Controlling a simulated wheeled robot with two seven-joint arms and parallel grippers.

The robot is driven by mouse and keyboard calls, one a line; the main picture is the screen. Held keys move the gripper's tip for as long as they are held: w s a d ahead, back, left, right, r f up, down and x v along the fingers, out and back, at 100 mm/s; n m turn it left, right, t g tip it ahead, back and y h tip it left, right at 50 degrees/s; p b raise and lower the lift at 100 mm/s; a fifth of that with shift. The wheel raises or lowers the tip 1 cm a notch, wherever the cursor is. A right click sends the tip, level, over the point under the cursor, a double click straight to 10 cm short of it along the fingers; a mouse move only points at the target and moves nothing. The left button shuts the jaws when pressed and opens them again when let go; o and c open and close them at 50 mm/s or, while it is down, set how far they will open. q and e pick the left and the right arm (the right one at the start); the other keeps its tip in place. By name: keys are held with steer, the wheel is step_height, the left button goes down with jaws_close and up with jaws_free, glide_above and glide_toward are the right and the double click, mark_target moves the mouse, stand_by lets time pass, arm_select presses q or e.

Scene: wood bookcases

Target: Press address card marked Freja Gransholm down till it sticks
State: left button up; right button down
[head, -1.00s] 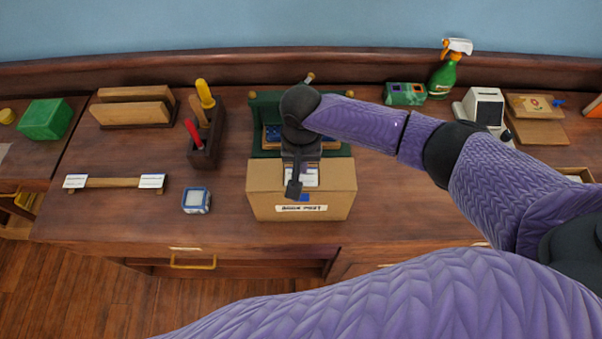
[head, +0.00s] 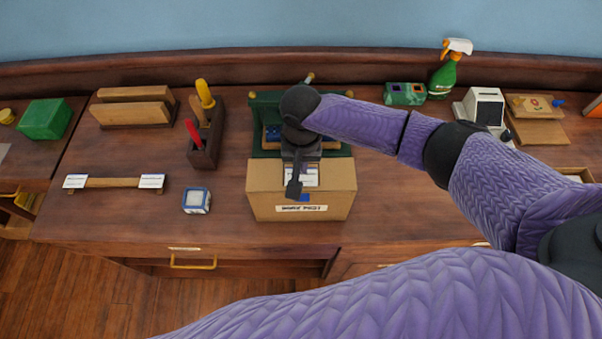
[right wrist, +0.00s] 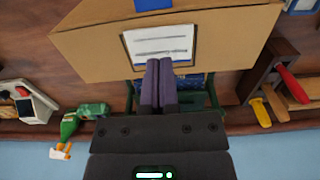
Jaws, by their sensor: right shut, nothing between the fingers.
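The cardboard box (head: 265,190) stands near the front of the wooden desk, with a "BOOK POST" label on its front. A white address card (head: 312,176) lies on its top, partly hidden by my right gripper (head: 293,188). In the right wrist view the card (right wrist: 160,42) shows grey lines on the box top (right wrist: 90,50); the name cannot be read. My right gripper's closed fingers (right wrist: 158,70) are over the card's edge, with nothing between them. I cannot tell for sure whether they touch it. My left gripper is not in view.
Behind the box is a green stand (head: 262,112). To the left are a tool block (head: 205,150), a small blue-white box (head: 197,200) and a wooden strip with two white cards (head: 112,182). To the right are a spray bottle (head: 445,75) and a white dispenser (head: 484,108). Desk right of the box is clear.

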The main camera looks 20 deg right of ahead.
mark_target(301, 176)
steer(key=shift+f+b, duration=0.65)
steer(key=shift+f, duration=0.45)
stand_by(1.0)
step_height(301, 176, up, 7)
steer(key=p, duration=0.8)
steer(key=shift+r+p, duration=0.15)
steer(key=shift+p, duration=0.2)
